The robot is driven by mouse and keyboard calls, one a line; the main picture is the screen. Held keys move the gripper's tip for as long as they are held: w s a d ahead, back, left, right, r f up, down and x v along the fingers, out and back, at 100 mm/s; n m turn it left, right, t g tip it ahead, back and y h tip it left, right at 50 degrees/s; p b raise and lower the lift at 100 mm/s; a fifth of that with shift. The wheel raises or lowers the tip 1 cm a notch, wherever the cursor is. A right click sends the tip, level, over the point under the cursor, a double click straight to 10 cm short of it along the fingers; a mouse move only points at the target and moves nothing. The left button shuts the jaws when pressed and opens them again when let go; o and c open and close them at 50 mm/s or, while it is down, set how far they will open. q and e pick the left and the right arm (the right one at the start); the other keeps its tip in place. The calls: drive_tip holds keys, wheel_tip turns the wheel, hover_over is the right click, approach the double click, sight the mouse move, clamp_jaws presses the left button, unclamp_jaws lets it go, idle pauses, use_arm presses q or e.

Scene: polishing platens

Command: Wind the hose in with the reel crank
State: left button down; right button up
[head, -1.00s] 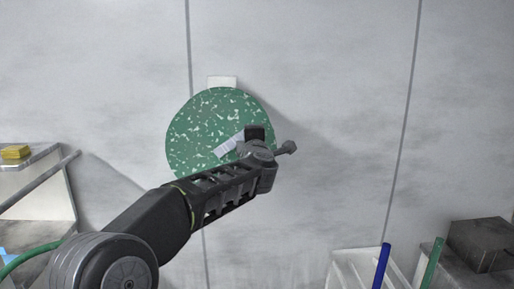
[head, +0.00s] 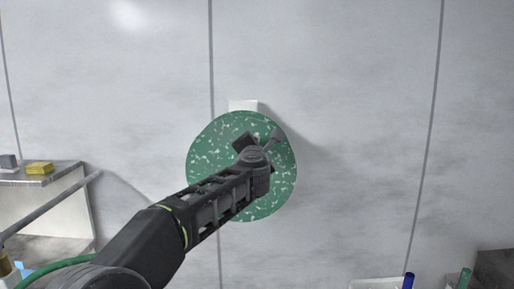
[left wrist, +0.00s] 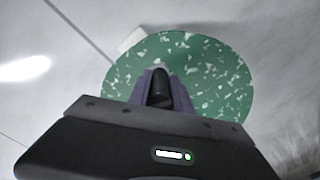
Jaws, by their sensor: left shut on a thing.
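The reel (head: 212,160) is a green disc with pale flecks on the grey wall, with a white bracket (head: 243,105) at its top edge. It also fills the middle of the left wrist view (left wrist: 215,75). My left gripper (head: 246,144) is in front of the disc and hides part of it. In the left wrist view its purple-grey fingers (left wrist: 160,82) are shut around a dark, rounded crank handle (left wrist: 160,92). The rest of the crank is largely hidden by the gripper. A green hose (head: 52,265) curves at lower left, partly behind my arm. My right gripper is out of view.
A shelf (head: 62,176) at left holds a yellow block (head: 40,168) and a grey block (head: 8,161). A grey bar (head: 50,207) slants near it. A blue tube (head: 408,281) and a dark box (head: 497,266) are at lower right. The wall around the reel is clear.

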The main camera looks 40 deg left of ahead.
use_arm(q)
drive_tip(key=shift+s+a, duration=0.1)
drive_tip(key=c, duration=1.2)
unclamp_jaws()
drive_tip(key=shift+o, duration=0.2)
drive_tip(key=b+v, duration=0.1)
drive_tip(key=v, duration=0.6)
drive_tip(key=shift+s+d+b, duration=0.3)
drive_tip(key=shift+b, duration=0.05)
